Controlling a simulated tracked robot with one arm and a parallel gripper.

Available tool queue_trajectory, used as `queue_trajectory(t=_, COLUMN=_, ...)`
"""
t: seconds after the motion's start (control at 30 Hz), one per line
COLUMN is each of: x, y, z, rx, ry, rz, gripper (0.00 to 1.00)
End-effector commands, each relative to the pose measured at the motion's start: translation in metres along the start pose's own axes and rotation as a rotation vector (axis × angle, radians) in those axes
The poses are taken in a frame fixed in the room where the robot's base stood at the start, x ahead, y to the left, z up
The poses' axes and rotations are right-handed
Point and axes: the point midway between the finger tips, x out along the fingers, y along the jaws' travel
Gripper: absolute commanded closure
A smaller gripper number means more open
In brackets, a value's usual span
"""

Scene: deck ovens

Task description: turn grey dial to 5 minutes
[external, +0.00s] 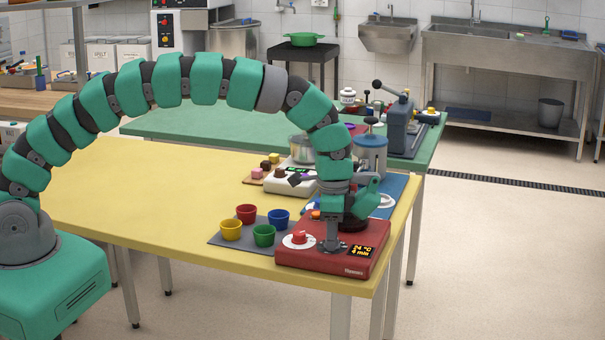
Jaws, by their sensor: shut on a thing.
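The red device (325,264) stands at the front right corner of the yellow table. Its display (362,251) reads 24 °C and 4 min in yellow. A red dial on a white disc (299,239) is on the left of its top. My gripper (334,242) points down onto the top of the device, between the red dial and the display. It is shut on the grey dial there. The fingers hide most of that dial, so its pointer and scale cannot be made out.
Yellow, red, blue and green cups stand on a grey mat (222,241) left of the device. Behind are a white scale (292,182), a blue-grey canister (371,156) and a blue mat (398,190). The left part of the yellow table (130,195) is clear.

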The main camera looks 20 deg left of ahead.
Motion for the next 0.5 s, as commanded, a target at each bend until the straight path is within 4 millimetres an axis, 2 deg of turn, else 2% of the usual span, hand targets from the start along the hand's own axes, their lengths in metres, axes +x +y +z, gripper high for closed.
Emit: queue_trajectory(t=0.5, x=-0.0022, y=-0.0009, z=-0.0015, rx=0.080, ry=0.006, rz=-0.002, gripper=0.92)
